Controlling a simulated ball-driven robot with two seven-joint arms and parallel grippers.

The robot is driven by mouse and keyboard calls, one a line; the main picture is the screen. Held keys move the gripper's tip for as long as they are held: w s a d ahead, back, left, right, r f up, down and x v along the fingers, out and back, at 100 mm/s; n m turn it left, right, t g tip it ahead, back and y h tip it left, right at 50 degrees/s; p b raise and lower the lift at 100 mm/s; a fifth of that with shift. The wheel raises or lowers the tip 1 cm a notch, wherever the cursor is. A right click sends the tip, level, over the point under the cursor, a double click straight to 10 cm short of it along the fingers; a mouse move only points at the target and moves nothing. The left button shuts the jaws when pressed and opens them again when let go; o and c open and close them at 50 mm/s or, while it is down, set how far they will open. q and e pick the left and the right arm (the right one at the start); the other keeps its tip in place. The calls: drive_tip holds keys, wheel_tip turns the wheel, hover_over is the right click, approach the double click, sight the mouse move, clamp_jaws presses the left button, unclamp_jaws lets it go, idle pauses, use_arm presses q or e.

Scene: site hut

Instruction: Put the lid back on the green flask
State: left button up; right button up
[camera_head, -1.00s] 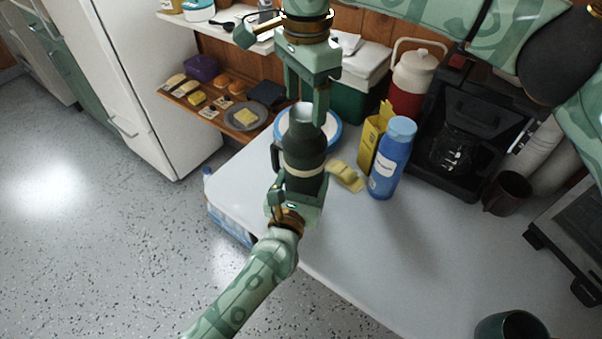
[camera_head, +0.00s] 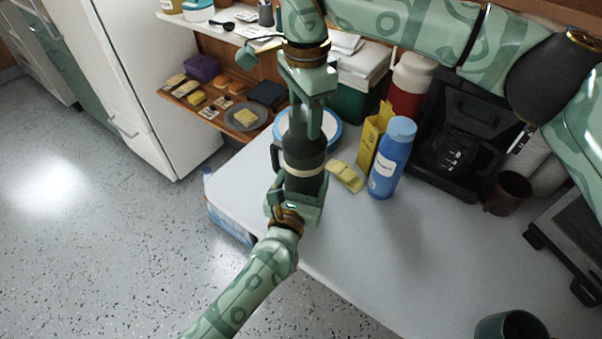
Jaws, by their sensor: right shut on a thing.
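The green flask (camera_head: 304,160) is dark green with a pale band and a side handle. It stands upright at the table's far left part. My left gripper (camera_head: 296,198) is shut around its lower body. My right gripper (camera_head: 306,122) points down from above, right at the flask's top, and is shut on the lid, which its fingers mostly hide. The flask's mouth is hidden too, so I cannot tell whether the lid touches the rim.
A blue bottle (camera_head: 391,160), a yellow carton (camera_head: 371,137) and a yellow item (camera_head: 345,176) stand or lie just right of the flask. A blue-rimmed plate (camera_head: 336,131) is behind it. A coffee maker (camera_head: 455,135) stands further right. The table's front middle (camera_head: 400,260) is clear.

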drive_tip(key=m, duration=2.6)
drive_tip(key=shift+f, duration=0.1)
drive_tip(key=m, duration=0.5)
drive_tip(key=o, duration=1.1)
